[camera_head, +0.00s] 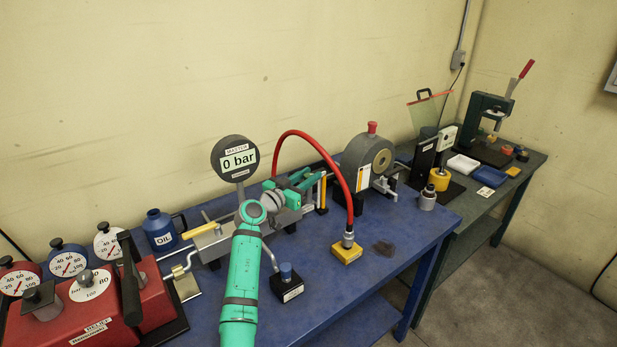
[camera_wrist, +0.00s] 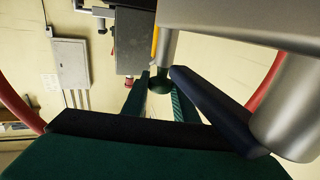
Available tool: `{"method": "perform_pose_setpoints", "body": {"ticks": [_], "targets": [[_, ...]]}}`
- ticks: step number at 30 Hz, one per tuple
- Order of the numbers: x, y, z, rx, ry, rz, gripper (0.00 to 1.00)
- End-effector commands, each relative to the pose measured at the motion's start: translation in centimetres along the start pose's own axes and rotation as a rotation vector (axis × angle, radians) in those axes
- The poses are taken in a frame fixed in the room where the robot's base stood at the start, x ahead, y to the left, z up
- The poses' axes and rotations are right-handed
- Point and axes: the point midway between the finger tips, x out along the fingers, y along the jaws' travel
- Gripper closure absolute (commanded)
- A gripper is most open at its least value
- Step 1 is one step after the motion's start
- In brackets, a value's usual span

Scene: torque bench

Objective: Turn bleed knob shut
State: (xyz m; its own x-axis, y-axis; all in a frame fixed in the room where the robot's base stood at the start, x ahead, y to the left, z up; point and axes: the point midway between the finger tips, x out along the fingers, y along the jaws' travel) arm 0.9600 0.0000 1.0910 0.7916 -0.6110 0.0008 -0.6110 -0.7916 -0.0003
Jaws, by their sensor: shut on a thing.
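My gripper (camera_head: 302,182) is over the pump on the blue bench, in front of the wall and right of the master gauge (camera_head: 237,160), which reads 0 bar. In the wrist view my gripper (camera_wrist: 159,92) has its two green fingers on either side of a small dark round knob (camera_wrist: 159,83), apparently the bleed knob, and is shut on it. The knob sits at the end of a grey metal stem. In the head view my gripper hides the knob. How far the knob is turned cannot be told.
A red hose (camera_head: 337,172) arches close behind and right of my gripper down to a yellow block (camera_head: 346,252). A grey round device (camera_head: 362,160) stands to the right. An oil can (camera_head: 159,231) and red gauge box (camera_head: 100,310) are left. The bench's front right is mostly clear.

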Motion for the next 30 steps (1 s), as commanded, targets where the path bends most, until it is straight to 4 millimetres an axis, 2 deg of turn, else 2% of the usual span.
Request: {"method": "perform_pose_setpoints", "body": {"ticks": [10, 11, 12, 23, 26, 30], "targets": [[0.0, 0.0, 0.3, -0.001, -0.004, 0.001, 0.96], [0.0, 0.0, 0.3, -0.001, -0.004, 0.001, 0.67], [0.0, 0.0, 0.3, -0.001, -0.004, 0.001, 0.57], [-0.3, 0.0, 0.1, -0.001, -0.001, 0.000, 0.57], [-1.2, -0.1, 0.1, -0.002, 0.000, -0.001, 0.57], [-3.6, -0.1, 0.1, -0.002, 0.001, -0.002, 0.57]]}}
